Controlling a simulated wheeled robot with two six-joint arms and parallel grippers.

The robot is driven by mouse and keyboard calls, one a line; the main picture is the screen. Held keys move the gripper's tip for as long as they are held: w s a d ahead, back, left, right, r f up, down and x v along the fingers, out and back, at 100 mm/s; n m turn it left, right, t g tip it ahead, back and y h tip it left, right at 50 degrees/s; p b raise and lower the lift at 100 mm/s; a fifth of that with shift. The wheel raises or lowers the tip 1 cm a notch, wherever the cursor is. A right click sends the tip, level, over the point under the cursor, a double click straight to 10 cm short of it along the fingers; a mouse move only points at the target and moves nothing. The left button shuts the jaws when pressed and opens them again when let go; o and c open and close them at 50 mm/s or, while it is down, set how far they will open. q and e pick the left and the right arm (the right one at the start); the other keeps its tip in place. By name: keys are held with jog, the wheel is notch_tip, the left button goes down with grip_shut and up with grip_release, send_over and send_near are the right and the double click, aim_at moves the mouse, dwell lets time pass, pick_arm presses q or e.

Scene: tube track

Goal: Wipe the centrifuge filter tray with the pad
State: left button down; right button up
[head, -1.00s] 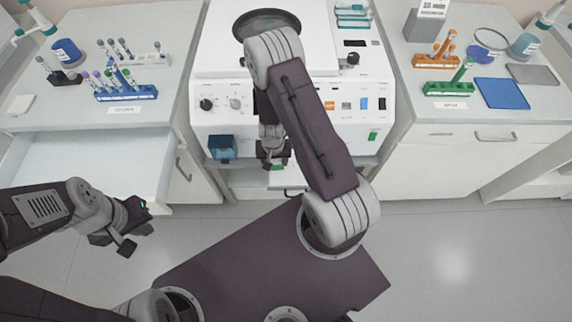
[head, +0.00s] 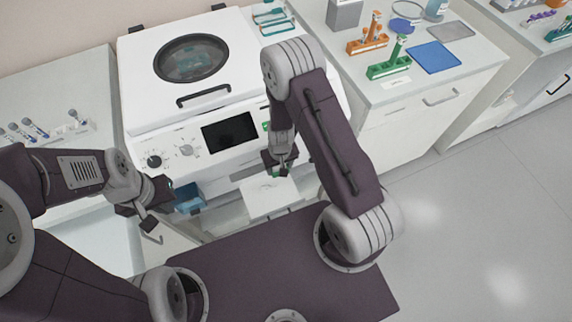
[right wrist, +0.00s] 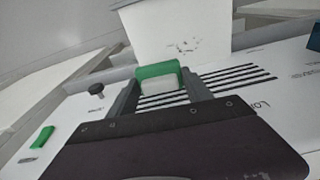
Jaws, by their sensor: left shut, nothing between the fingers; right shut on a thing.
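The pad (right wrist: 160,78), green on top with a pale underside, is between the fingers of my right gripper (right wrist: 163,92), which is shut on it. In the head view this gripper (head: 281,168) is in front of the centrifuge (head: 230,95), at the white filter tray (head: 268,198) low on its front. In the right wrist view the tray (right wrist: 185,35) has dark specks and lies just beyond the pad; I cannot tell whether they touch. My left gripper (head: 153,228) is shut and empty, left of the tray.
A blue bin (head: 189,198) is at the centrifuge's lower front, between my grippers. The right bench holds orange (head: 368,45) and green (head: 389,68) tube racks and a blue mat (head: 433,57). Several tubes lie on the left bench (head: 70,75). The floor at right is clear.

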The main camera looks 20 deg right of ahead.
jog(key=shift+a, duration=0.2)
jog(key=shift+w+a, duration=0.1)
jog(key=shift+a, duration=0.05)
pick_arm(q)
jog(key=shift+w+d+f, duration=0.15)
jog(key=shift+w, duration=0.05)
pick_arm(e)
jog(key=shift+a+n, duration=0.3)
jog(key=shift+a, duration=0.15)
pick_arm(q)
jog(key=shift+f, duration=0.1)
pick_arm(e)
jog(key=shift+f, duration=0.15)
